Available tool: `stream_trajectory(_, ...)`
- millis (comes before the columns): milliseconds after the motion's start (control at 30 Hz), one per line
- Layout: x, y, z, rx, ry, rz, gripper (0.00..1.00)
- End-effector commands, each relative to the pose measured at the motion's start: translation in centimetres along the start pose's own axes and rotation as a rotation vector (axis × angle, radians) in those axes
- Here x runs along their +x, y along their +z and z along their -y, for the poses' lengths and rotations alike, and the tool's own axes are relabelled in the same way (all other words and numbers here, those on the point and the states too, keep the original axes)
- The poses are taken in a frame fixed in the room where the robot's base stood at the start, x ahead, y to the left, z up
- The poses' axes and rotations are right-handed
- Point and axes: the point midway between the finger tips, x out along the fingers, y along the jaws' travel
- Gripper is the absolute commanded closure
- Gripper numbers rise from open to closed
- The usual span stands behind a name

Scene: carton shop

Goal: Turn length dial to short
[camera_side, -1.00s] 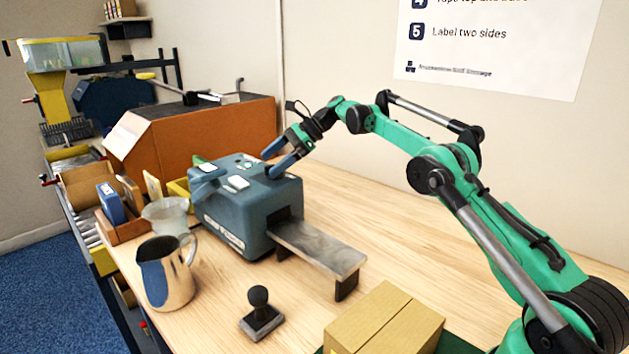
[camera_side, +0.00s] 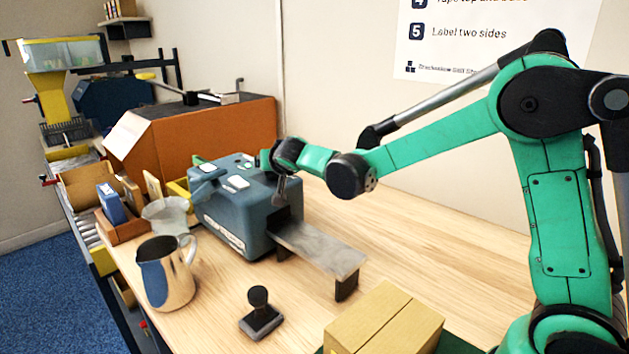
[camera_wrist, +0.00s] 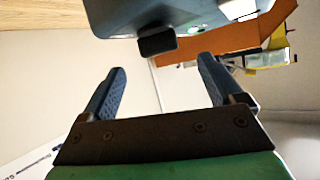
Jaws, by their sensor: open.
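The blue-grey tape machine (camera_side: 235,215) stands on the wooden bench, with pale buttons on its top and a metal ramp (camera_side: 315,250) at its right. My gripper (camera_side: 274,178) is at the machine's back right edge, and its fingers are partly hidden. In the wrist view my gripper (camera_wrist: 163,66) is open with nothing between its fingers. A dark block (camera_wrist: 157,41) sticks out from the machine's body (camera_wrist: 150,14) just beyond the fingertips. I cannot tell whether it is the length dial, and no dial setting is readable.
A metal jug (camera_side: 166,272), a clear bowl (camera_side: 166,215), a black stamp (camera_side: 260,313) and a cardboard box (camera_side: 385,322) are in front. The bench right of the ramp is clear. A wall lies behind.

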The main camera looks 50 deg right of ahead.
Motion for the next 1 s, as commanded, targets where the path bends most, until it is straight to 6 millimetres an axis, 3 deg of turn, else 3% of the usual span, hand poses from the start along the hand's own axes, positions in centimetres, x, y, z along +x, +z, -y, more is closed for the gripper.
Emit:
stream_trajectory(167,-0.2,0.4,0.0,-0.106,-0.008,-0.065,0.13)
stream_trajectory(633,4.8,0.0,0.0,-0.106,-0.005,-0.065,0.13)
stream_trajectory(967,5.1,0.0,0.0,-0.106,-0.006,-0.064,0.13)
stream_trajectory(1000,5.1,0.0,0.0,-0.105,-0.006,-0.064,0.22)
